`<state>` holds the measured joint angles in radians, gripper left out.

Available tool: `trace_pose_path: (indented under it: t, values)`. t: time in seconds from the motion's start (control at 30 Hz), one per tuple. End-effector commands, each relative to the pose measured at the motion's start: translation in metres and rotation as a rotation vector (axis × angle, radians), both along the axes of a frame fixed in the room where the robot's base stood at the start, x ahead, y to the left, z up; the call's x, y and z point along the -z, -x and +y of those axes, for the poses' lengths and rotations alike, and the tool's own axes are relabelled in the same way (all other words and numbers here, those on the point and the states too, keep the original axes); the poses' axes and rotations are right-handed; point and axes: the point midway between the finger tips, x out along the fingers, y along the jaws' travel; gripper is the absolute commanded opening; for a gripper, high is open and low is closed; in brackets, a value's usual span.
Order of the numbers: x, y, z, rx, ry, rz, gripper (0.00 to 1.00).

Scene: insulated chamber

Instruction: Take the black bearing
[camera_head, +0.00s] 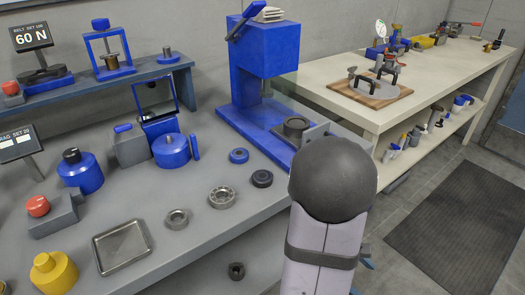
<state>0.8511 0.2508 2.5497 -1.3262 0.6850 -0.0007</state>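The black bearing (262,178) is a small dark ring lying flat on the grey bench, close to the front of the blue press. A blue ring (239,155) lies just behind it to the left, and a grey metal bearing (222,196) lies to its left and nearer. The three are apart. My arm's dark rounded joint and pale link stand just right of the black bearing, without covering it. My gripper cannot be made out in this view.
The blue press (265,70) stands behind, with a metal cup (295,128) on its base. A smaller grey ring (177,218) and an empty metal tray (122,246) lie left. A dark part (237,270) sits on the lower shelf. A beige bench (440,75) stands right.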

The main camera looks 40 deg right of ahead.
Motion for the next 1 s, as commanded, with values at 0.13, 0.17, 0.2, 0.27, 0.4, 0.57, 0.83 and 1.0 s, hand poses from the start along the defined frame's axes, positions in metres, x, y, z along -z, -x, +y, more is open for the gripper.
trace_pose_path:
  t: [0.13,0.17,0.2,0.27,0.4,0.57,0.83,1.0]
  values:
    - [-0.055,0.0,-0.001,0.033,-0.005,-0.015,0.58]
    - [-0.063,-0.002,0.001,0.045,-0.007,-0.023,0.58]
    - [-0.073,-0.004,0.003,0.061,-0.009,-0.035,0.58]
    - [-0.089,-0.009,0.006,0.088,-0.012,-0.055,0.58]
    - [-0.124,-0.021,0.016,0.156,-0.022,-0.105,0.58]
    - [-0.166,-0.036,0.028,0.234,-0.034,-0.162,0.58]
    - [-0.235,-0.075,0.056,0.396,-0.076,-0.296,0.58]
    - [-0.276,-0.121,0.084,0.541,-0.13,-0.439,0.58]
